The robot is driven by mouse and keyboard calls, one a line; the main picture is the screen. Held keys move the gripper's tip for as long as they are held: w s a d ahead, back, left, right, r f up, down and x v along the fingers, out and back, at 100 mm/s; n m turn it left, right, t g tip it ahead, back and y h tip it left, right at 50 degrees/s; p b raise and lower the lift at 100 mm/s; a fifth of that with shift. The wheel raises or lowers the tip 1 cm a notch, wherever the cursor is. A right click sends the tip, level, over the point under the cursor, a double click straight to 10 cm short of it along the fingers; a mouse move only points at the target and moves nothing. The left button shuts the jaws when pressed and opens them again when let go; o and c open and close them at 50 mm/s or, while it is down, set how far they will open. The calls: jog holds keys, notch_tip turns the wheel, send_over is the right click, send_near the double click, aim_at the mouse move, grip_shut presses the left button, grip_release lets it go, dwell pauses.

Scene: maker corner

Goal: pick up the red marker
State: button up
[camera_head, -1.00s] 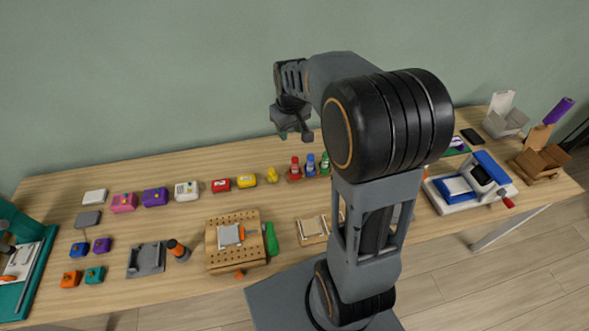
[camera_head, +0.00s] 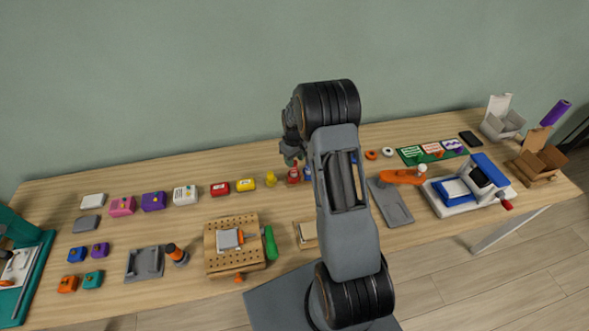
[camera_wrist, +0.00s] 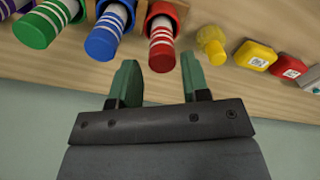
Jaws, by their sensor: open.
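In the head view the red marker (camera_head: 293,177) shows just under my gripper (camera_head: 293,157). In the wrist view my gripper (camera_wrist: 160,72) is open, one green finger to each side of the red marker's near end. No finger is seen closed on it. A blue marker (camera_wrist: 104,36) and a green marker (camera_wrist: 40,24) stand beside it. In the head view my arm hides much of this row.
A yellow round-topped piece (camera_wrist: 211,42), a yellow box (camera_wrist: 255,56) and a red box (camera_wrist: 292,68) stand beside the markers in the wrist view. A pegboard block (camera_head: 217,262) and a green bottle-like item (camera_head: 270,243) lie nearer me. The wall is behind the table.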

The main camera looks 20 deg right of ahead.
aim_at(294, 171)
jog(key=shift+a+f+p, duration=0.1)
jog(key=shift+f+p, duration=0.85)
jog(key=shift+f, duration=1.9)
jog(key=shift+c, duration=0.3)
jog(key=c, duration=0.6)
jog(key=shift+o, duration=0.2)
jog(key=shift+r, duration=0.1)
